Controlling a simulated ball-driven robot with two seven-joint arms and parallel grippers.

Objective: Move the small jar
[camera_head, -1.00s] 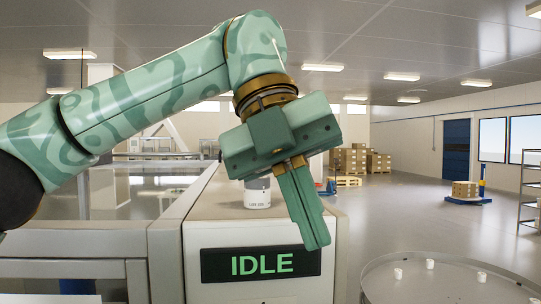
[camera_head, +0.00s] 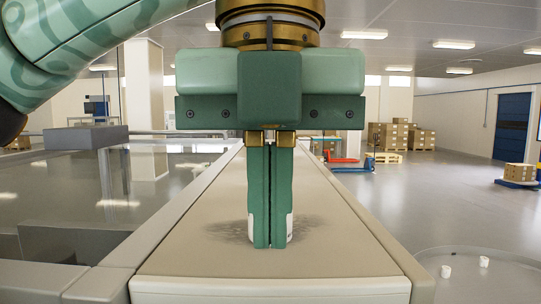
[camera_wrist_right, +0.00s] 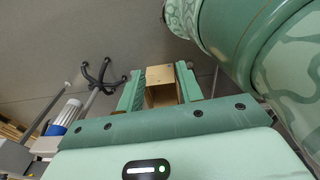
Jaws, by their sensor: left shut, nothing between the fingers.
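The small jar (camera_head: 289,228) stands on the beige top (camera_head: 190,268) of a long counter in the head view. Only white slivers of it show on either side of my left gripper's fingers, which hide the rest. My left gripper (camera_head: 269,246) points straight down in front of the jar, fingers together with nothing between them. I cannot tell whether they touch the jar. In the right wrist view my right gripper (camera_wrist_right: 160,82) has its two green fingers apart. A brown box-like thing (camera_wrist_right: 160,76) shows between them, and its distance is unclear.
A glossy grey surface with a grey block (camera_head: 85,137) lies left of the counter. A round tray (camera_head: 480,258) with small white pieces (camera_head: 446,271) is at lower right. Stacked cartons (camera_head: 400,136) stand far back. The counter top around the jar is clear.

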